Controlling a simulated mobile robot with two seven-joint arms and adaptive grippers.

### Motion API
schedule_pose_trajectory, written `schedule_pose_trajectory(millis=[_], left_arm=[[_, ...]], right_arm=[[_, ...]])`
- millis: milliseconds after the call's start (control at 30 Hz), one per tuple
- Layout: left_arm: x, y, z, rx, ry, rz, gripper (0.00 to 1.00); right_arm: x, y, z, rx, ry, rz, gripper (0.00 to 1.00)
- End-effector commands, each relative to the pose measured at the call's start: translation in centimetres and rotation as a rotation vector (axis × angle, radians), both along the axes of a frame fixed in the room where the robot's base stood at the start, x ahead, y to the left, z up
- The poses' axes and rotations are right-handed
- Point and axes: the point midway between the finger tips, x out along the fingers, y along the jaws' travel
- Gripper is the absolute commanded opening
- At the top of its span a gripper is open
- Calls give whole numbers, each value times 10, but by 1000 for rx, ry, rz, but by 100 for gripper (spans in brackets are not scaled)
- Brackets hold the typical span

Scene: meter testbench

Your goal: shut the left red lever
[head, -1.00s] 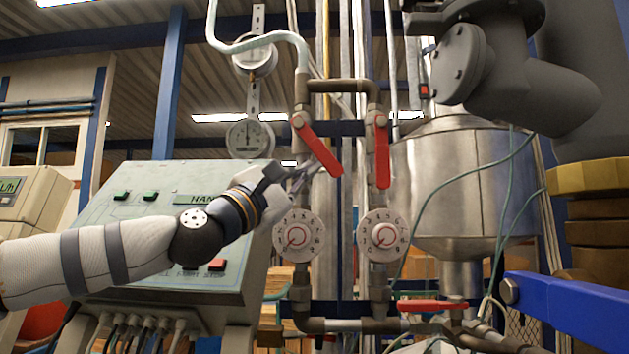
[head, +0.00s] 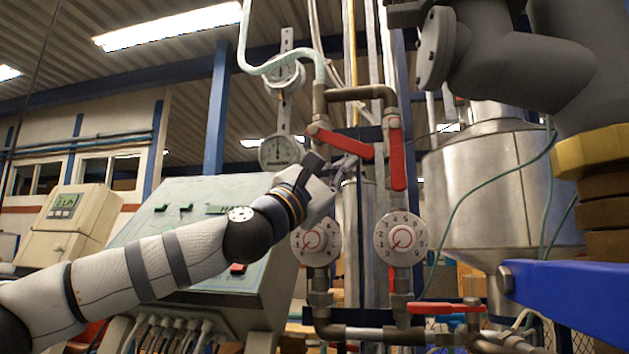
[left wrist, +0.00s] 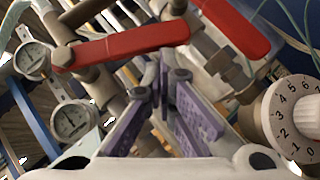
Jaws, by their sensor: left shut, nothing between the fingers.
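The left red lever (head: 342,141) sits on the left vertical pipe and slants down to the right, nearer to level than upright. In the left wrist view the lever (left wrist: 125,45) crosses above my fingers. My left gripper (head: 348,166) is shut and empty just below the lever's free end. Its purple fingers (left wrist: 168,85) point up at the lever; I cannot tell whether they touch it. The right red lever (head: 396,158) hangs upright along the right pipe. My right gripper is not in view.
Two white dials, left (head: 316,239) and right (head: 402,237), sit below the levers. Two round gauges (head: 280,152) are behind at left. A control box (head: 190,235) stands under my left arm. A steel tank (head: 490,190) and a blue bar (head: 580,305) are at right.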

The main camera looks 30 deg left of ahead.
Motion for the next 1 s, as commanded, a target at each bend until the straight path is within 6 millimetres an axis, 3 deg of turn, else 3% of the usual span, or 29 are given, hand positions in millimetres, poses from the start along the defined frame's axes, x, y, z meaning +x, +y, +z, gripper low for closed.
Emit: schedule_pose_trajectory(millis=[733,867,1000], left_arm=[[-2,-5,3,3,-3,-4,0],[-17,1,-7,2,-2,-4,0],[-48,11,-29,0,-1,-4,0]], right_arm=[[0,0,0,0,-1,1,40],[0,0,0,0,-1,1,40],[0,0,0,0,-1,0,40]])
